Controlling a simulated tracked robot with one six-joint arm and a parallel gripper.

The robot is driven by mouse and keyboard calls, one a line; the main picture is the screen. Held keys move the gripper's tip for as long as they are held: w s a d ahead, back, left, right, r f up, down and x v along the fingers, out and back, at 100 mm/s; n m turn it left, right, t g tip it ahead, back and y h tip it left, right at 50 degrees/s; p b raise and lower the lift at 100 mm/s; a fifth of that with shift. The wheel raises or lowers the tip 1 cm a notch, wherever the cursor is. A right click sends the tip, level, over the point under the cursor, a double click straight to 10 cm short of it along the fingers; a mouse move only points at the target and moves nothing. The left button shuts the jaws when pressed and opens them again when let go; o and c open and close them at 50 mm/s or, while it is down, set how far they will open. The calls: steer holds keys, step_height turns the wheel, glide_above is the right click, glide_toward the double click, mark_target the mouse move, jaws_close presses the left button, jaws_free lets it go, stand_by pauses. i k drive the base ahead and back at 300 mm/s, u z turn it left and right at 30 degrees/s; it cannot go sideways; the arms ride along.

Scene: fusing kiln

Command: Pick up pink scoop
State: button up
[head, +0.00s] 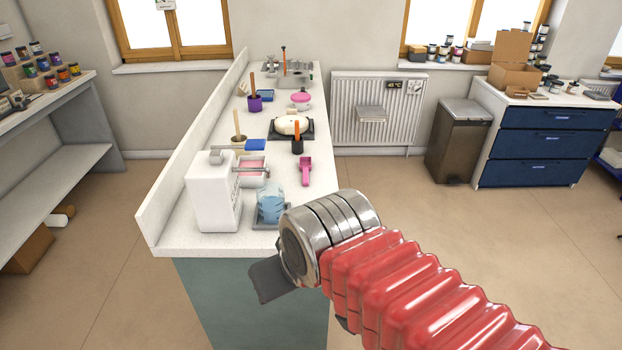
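The pink scoop (306,171) lies on the white counter (185,245), close to its right edge and behind a blue-tinted beaker. It is clear of other things around it. The end of my arm is in the foreground, in front of the counter's near end and nearer to me than the scoop. One dark flat finger of my gripper (272,280) shows at its lower left. The rest of the gripper is hidden behind the metal wrist, so its opening does not show.
A white dispenser (212,192) and a blue beaker (271,206) stand at the counter's near end. An orange-handled tool in a black holder (297,146) stands behind the scoop. A low wall (190,150) runs along the counter's left side.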

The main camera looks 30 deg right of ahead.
mark_target(305, 162)
steer(key=z, duration=1.9)
steer(key=i, duration=3.1)
